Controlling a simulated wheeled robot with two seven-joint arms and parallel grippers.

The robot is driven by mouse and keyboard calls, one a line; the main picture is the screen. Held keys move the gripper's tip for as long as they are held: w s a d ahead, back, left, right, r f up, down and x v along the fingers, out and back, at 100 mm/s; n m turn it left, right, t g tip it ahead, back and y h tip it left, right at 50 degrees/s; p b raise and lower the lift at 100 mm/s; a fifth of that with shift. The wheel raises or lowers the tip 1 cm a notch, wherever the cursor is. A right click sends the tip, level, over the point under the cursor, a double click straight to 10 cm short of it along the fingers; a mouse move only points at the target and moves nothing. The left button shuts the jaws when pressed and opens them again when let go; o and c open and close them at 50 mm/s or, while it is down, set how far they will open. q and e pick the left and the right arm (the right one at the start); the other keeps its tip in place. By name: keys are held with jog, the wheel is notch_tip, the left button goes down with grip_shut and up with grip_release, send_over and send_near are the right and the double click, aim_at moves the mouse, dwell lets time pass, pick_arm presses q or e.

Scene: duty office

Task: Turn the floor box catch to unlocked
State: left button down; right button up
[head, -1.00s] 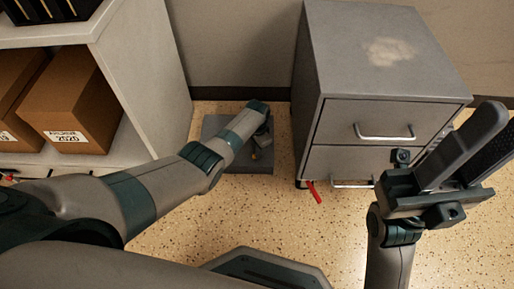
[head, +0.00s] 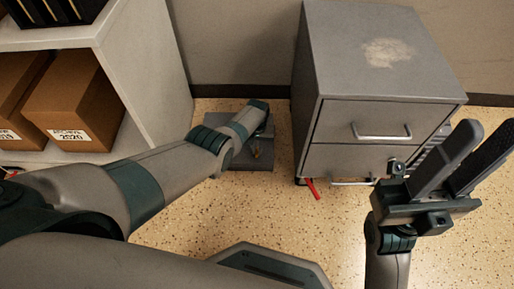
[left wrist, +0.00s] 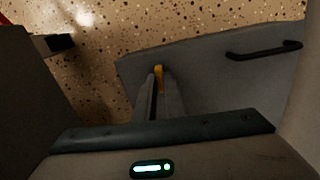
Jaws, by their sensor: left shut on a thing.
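The floor box (head: 247,164) is a low grey box on the floor between the shelf and the drawer cabinet. Its catch (head: 257,153) is a small orange-yellow piece on top. In the left wrist view, the catch (left wrist: 158,72) shows between the fingertips of my left gripper (left wrist: 160,85), which is shut on it. The fingers hide most of the catch, and I cannot tell its setting. The box lid (left wrist: 205,75) also has a black handle (left wrist: 265,50). In the head view my left wrist covers part of the box. My right gripper (head: 488,138) is open, empty and raised at the right.
A grey drawer cabinet (head: 385,70) stands right of the box, with a red piece (head: 312,188) low at its front. A shelf (head: 140,75) with cardboard boxes (head: 75,105) stands to the left. The speckled floor (head: 190,215) in front is clear.

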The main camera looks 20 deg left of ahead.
pick_arm(q)
jog(key=shift+n, duration=0.5)
jog(key=c, duration=1.8)
grip_release()
jog(key=shift+f, duration=0.1)
jog(key=shift+c, duration=0.2)
